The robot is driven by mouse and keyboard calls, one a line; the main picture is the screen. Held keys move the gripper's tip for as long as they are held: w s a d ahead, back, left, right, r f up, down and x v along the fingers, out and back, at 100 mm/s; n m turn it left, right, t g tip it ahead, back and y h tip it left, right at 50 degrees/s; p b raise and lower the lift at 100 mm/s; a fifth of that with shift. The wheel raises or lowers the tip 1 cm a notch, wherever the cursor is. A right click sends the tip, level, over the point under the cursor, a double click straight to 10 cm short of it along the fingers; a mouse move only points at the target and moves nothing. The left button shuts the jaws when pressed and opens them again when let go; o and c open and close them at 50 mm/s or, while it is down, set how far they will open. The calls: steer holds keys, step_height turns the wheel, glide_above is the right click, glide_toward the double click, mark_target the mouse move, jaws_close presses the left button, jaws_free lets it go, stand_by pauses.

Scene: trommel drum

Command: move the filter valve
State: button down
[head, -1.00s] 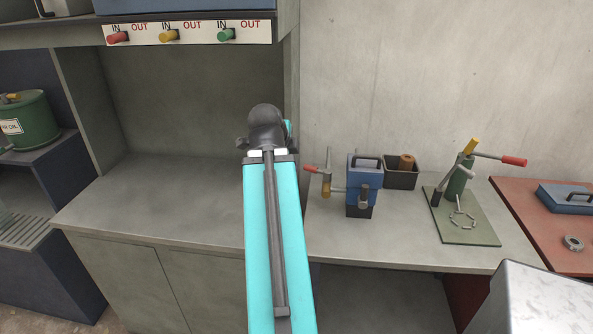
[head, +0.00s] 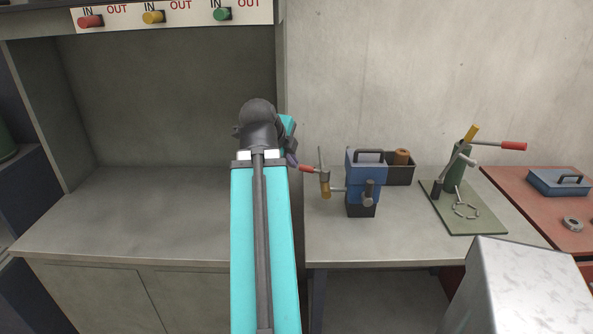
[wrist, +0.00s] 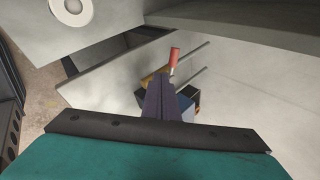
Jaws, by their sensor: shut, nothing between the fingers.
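The filter valve is taken to be the brass fitting (head: 325,188) with a red-tipped lever (head: 306,169), on the left side of a blue box (head: 363,178) with a black handle. The lever points left in the head view. In the wrist view the red tip (wrist: 174,56) shows just beyond my fingers. My gripper (wrist: 167,80) is shut and empty there, its dark fingers close to the lever. In the head view only a bit of my gripper (head: 292,160) shows beside my arm, left of the red tip. I cannot tell whether they touch.
A dark bin with a brown roll (head: 402,158) stands behind the blue box. A green press with a red handle (head: 513,146) stands to the right. A cabinet wall (head: 282,110) rises left of the valve. A pale metal block (head: 520,290) is at front right.

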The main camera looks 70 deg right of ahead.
steer(key=shift+w, duration=0.2)
steer(key=shift+f, duration=0.1)
steer(key=p, duration=0.2)
glide_toward(305, 167)
steer(key=shift+s+a+f+x, duration=0.1)
steer(key=shift+a+f+x, duration=0.1)
steer(key=shift+x, duration=0.85)
steer(key=shift+s+a+f+x, duration=0.1)
steer(key=shift+a+x, duration=0.05)
steer(key=shift+x, duration=0.95)
steer(key=shift+s+a+f+x, duration=0.15)
steer(key=shift+a+x, duration=0.05)
steer(key=shift+x, duration=0.85)
steer(key=shift+d, duration=0.15)
steer(key=shift+s, duration=0.2)
